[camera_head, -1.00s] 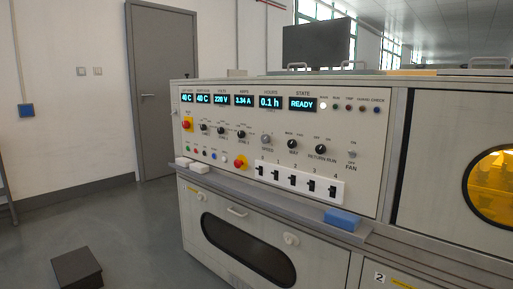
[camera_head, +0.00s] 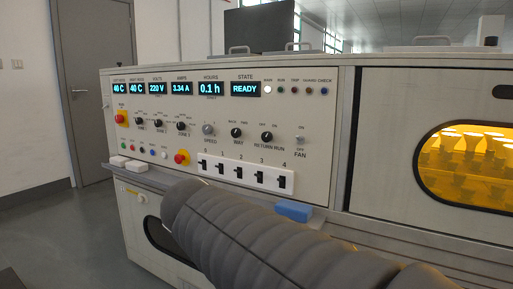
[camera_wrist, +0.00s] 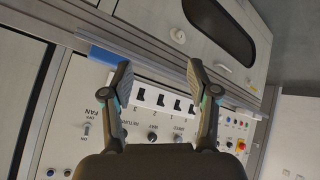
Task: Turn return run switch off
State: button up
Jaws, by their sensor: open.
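The RETURN RUN switch (camera_head: 267,137) is a round black knob on the white control panel (camera_head: 325,160), right of the WAY knob (camera_head: 236,133) and left of the FAN toggle (camera_head: 300,140). OFF and ON labels sit above it; I cannot tell which way it points. My gripper (camera_wrist: 160,80) is open and empty in the wrist view, where the panel shows upside down. Its fingers spread in front of the numbered black switches (camera_wrist: 158,98). The left finger largely hides the RETURN RUN area there. The gripper is out of the head view; only my grey arm shows.
A grey ledge (camera_head: 330,222) runs under the panel, with a blue block (camera_head: 293,211) and white blocks (camera_head: 126,164) on it. An amber window (camera_head: 465,165) is at the right.

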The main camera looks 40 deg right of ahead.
jog(key=w+d+r+m+h+b, duration=0.3)
jog(key=w+d+r+m+h, duration=0.15)
jog(key=w+d+r, duration=0.35)
jog(key=m+t+h+b, duration=0.1)
jog(key=m+h, duration=0.2)
jog(key=h, duration=0.2)
send_near(265, 137)
jog(key=p+x, duration=0.2)
jog(key=x, duration=0.7)
grip_shut()
jog(key=shift+n, duration=0.25)
